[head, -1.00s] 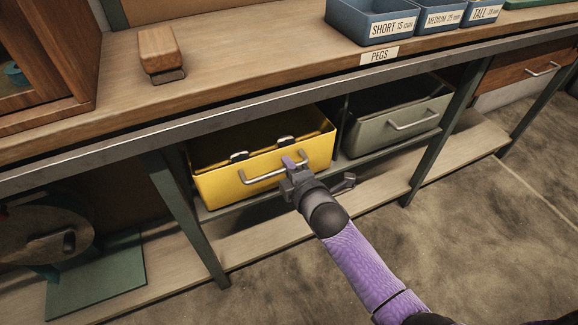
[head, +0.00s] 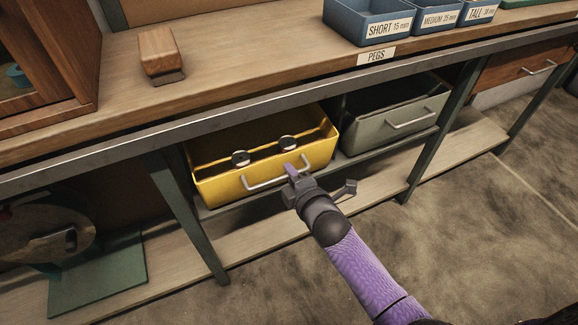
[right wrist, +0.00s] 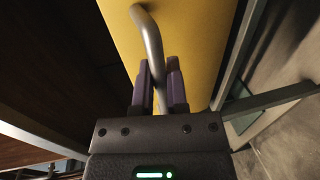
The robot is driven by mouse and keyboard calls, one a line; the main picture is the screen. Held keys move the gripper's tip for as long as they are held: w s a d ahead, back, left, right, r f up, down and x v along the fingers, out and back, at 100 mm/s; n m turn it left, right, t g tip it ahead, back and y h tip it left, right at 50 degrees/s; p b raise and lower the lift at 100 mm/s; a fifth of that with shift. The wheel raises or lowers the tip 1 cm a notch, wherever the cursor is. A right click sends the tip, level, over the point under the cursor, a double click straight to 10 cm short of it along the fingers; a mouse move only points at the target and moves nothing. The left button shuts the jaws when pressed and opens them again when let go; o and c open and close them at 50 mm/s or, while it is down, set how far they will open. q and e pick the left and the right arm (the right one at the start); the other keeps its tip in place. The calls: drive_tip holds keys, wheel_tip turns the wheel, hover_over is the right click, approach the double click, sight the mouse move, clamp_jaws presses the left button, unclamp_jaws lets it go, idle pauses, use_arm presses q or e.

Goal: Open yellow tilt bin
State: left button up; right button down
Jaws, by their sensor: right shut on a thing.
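The yellow tilt bin (head: 300,160) sits under the bench, tipped forward with its top open toward me. Two round silver-rimmed items (head: 240,158) show inside it near the front. Its grey bar handle (head: 262,185) is on the front face. My right gripper (head: 291,170) is shut on the right part of this handle. In the right wrist view the handle (right wrist: 150,40) runs between the purple fingers of the gripper (right wrist: 159,85), in front of the yellow face. My left gripper is not in view.
A grey-green bin (head: 395,115) with its own handle sits right of the yellow one. Bench legs (head: 188,215) stand on both sides. A lower shelf (head: 265,237) runs below. Blue peg bins (head: 365,20) and a wooden block (head: 160,52) are on the bench top. The floor in front is clear.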

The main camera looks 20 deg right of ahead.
use_arm(q)
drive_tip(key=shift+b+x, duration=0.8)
drive_tip(key=shift+b, duration=0.05)
use_arm(e)
drive_tip(key=shift+t, duration=0.6)
drive_tip(key=s+f, duration=0.3)
drive_tip(key=shift+s, duration=0.25)
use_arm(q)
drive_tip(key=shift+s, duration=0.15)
use_arm(e)
drive_tip(key=shift+s, duration=0.1)
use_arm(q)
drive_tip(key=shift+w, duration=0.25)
use_arm(e)
drive_tip(key=c, duration=0.7)
unclamp_jaws()
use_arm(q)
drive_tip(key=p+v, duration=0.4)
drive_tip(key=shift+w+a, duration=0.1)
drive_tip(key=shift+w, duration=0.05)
use_arm(e)
drive_tip(key=s, duration=0.9)
drive_tip(key=shift+s+d+r, duration=0.2)
drive_tip(key=shift+s+r, duration=0.15)
drive_tip(key=shift+r, duration=0.05)
